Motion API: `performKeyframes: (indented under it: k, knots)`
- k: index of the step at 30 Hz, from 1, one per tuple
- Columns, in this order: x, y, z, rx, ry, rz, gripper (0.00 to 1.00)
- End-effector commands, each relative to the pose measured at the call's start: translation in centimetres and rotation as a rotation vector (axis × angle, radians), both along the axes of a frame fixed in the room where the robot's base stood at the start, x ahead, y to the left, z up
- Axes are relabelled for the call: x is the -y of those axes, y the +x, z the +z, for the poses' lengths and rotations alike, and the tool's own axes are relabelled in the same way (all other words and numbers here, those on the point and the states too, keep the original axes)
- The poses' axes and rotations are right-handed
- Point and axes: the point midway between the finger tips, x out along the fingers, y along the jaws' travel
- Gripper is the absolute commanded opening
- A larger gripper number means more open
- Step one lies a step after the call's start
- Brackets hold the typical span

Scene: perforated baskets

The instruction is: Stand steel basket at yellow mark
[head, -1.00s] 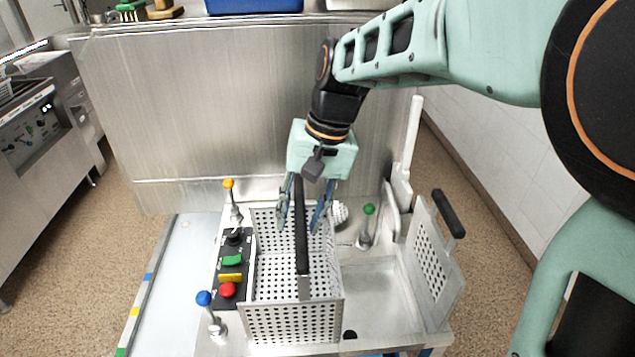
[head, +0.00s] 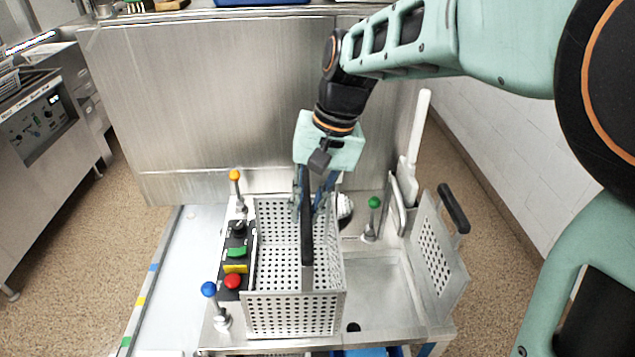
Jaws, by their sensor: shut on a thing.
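The steel basket (head: 292,312) is a perforated metal box with a black bar handle (head: 307,235) running along its top. It stands upright over the left part of the steel work surface, beside the button panel; I cannot tell whether its bottom touches. My gripper (head: 314,208) points down from above and is shut on the handle near its far end.
A button panel (head: 235,260) stands left of the basket. Levers with blue (head: 209,289), orange (head: 235,174) and green (head: 374,202) knobs rise around it. A perforated plate with a black handle (head: 453,208) leans at right. The pale shelf (head: 185,290) at left is clear.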

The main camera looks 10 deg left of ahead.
Motion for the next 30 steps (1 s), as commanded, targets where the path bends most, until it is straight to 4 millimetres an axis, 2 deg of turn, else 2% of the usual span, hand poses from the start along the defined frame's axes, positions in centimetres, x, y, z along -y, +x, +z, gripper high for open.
performKeyframes:
  k: [23,30]
  knots:
    - [-0.1,0.0,2.4,0.002,0.001,0.000,0.00]
    - [-0.1,0.0,2.5,0.001,0.001,0.000,0.00]
